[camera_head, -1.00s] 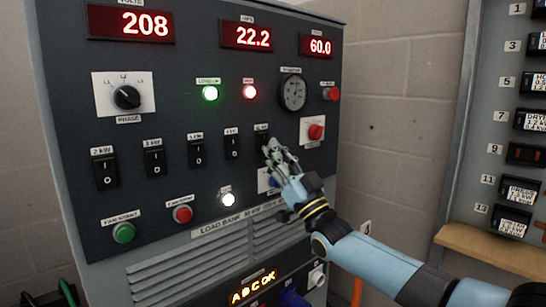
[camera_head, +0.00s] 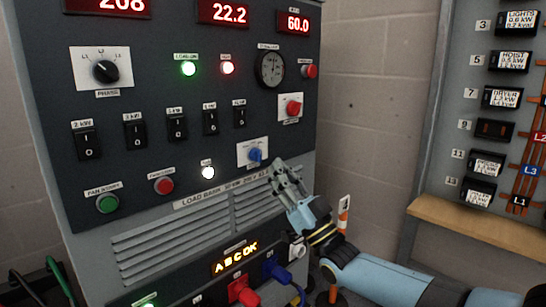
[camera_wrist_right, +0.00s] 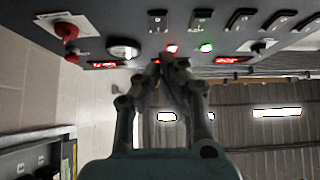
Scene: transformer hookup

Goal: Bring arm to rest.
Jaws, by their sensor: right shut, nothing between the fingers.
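My right gripper (camera_head: 286,178) is in front of the load bank panel (camera_head: 150,215), just below and right of the blue knob (camera_head: 255,155). Its fingers are shut with nothing between them. In the right wrist view the gripper (camera_wrist_right: 168,62) points toward the panel with its fingers together. Whether it touches the panel is hard to tell, but it looks apart. My right arm (camera_head: 375,275) comes in from the lower right. My left gripper is not in view.
A breaker board (camera_head: 487,130) with a wooden ledge (camera_head: 470,220) stands at right. Bare wall lies between.

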